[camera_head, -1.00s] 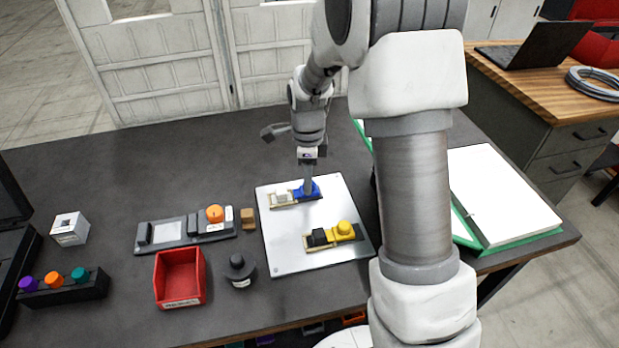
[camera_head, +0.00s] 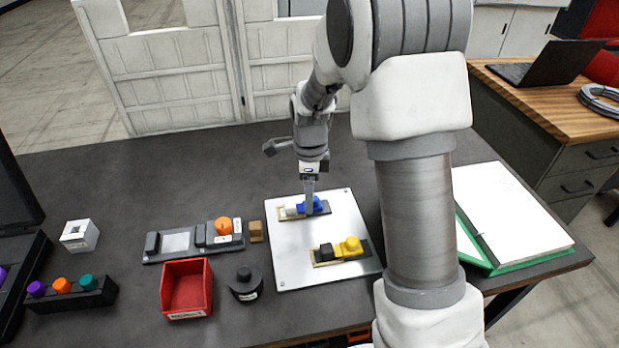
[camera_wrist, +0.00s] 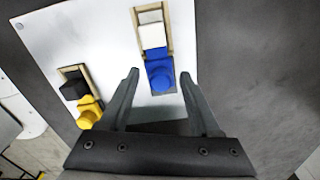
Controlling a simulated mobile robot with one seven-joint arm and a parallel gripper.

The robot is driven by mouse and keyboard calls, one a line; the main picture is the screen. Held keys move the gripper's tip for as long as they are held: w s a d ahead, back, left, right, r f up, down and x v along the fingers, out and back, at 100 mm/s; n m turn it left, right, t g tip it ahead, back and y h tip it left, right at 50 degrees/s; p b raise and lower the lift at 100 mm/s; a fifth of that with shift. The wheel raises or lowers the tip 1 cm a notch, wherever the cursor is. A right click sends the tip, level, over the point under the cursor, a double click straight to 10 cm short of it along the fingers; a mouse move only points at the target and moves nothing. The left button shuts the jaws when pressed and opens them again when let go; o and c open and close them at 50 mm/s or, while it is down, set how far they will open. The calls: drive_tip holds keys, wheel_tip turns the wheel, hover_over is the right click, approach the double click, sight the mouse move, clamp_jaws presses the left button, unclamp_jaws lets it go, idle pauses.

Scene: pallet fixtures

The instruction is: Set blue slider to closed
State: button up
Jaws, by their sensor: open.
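The blue slider (camera_head: 317,204) sits on a tan-framed track on the pale panel (camera_head: 289,268), at the right end of the track in the head view. The wrist view shows its round blue knob (camera_wrist: 160,74) adjoining a white block (camera_wrist: 152,34) on the same track. My gripper (camera_head: 309,212) points down at the blue slider. In the wrist view my open fingers (camera_wrist: 160,76) stand either side of the blue knob, with gaps visible on both sides. The head view hides part of the slider behind my fingers.
A yellow slider (camera_head: 350,246) with a black block shares the panel, nearer the camera. Left of the panel are a wooden block (camera_head: 256,231), a grey fixture with an orange knob (camera_head: 223,226), a black round weight (camera_head: 245,283) and a red bin (camera_head: 187,290).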

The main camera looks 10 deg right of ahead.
wheel_tip(320, 180, up, 17)
drive_tip(key=p, duration=0.1)
drive_tip(key=shift+s+r, duration=0.1)
drive_tip(key=shift+r, duration=0.05)
idle(0.4)
drive_tip(key=s+d+r+n+t, duration=0.1)
drive_tip(key=s+r+n+t, duration=0.1)
drive_tip(key=s+n, duration=0.8)
drive_tip(key=s+d+r+n+t, duration=0.1)
drive_tip(key=s+r+n+t, duration=0.1)
drive_tip(key=s+n, duration=0.9)
drive_tip(key=shift+s+r+t, duration=0.3)
drive_tip(key=shift+s+t, duration=0.5)
drive_tip(key=shift+s, duration=0.25)
drive_tip(key=shift+d, duration=0.1)
